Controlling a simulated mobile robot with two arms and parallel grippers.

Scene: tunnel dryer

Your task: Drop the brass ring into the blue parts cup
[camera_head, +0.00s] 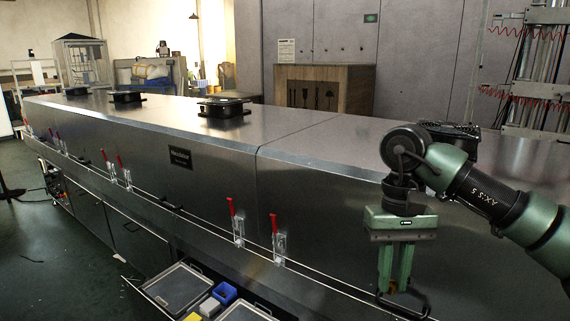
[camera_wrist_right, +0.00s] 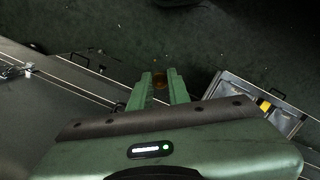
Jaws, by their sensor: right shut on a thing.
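My right gripper (camera_head: 395,286) points down in front of the steel dryer, shut on the brass ring (camera_head: 392,288). The ring shows as a small brownish-gold patch between the fingertips, largely hidden by them. In the right wrist view the gripper (camera_wrist_right: 160,84) also has the ring (camera_wrist_right: 160,80) between its finger ends. The blue parts cup (camera_head: 224,292) stands in the open drawer at the bottom of the head view, left of the gripper and apart from it. My left gripper is not in view.
The open drawer (camera_head: 143,290) also holds grey trays, a white block (camera_head: 209,307) and a yellow item (camera_head: 193,317). The long dryer (camera_head: 200,190) has red-handled clamps (camera_head: 233,216) and a front rail. Dark floor (camera_head: 60,260) lies clear at left.

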